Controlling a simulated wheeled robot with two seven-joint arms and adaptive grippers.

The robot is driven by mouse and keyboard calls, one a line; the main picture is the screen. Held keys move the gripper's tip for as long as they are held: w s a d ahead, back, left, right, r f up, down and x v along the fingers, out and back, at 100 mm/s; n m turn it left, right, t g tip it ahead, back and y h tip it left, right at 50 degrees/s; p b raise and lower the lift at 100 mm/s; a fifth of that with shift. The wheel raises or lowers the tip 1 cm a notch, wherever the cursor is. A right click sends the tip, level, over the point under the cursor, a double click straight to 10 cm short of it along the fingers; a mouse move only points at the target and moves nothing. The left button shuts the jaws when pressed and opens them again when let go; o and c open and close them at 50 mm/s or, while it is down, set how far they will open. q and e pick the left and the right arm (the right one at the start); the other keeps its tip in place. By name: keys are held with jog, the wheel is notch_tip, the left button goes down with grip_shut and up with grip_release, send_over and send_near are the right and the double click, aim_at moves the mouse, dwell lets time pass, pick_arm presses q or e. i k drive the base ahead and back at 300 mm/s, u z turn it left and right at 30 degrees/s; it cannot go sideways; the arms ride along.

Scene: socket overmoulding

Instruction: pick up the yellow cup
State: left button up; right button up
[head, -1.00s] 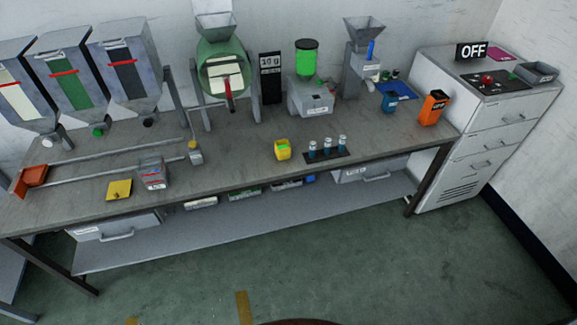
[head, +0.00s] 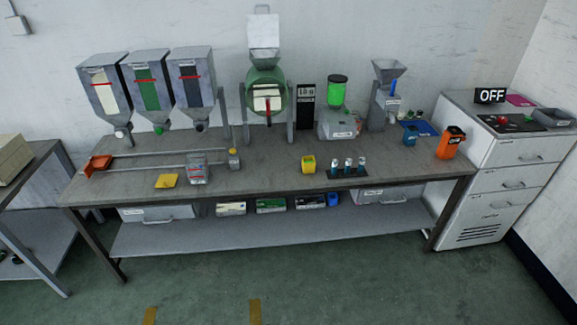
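The yellow cup (head: 308,165) looks like a small boxy yellow container with green at its top. It stands upright near the front edge of the workbench (head: 270,178), a little right of the middle. It is just left of a dark rack with several small vials (head: 348,168). I cannot make out what is inside the cup. Neither of my grippers shows in the head view.
Hoppers (head: 148,90), a green drum machine (head: 267,92) and a green-topped device (head: 337,105) line the back. An orange container (head: 450,142) stands right. The floor in front is clear.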

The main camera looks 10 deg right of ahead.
aim_at(308, 165)
jog(key=u, duration=0.75)
jog(key=i, duration=1.3)
jog(key=z, duration=0.35)
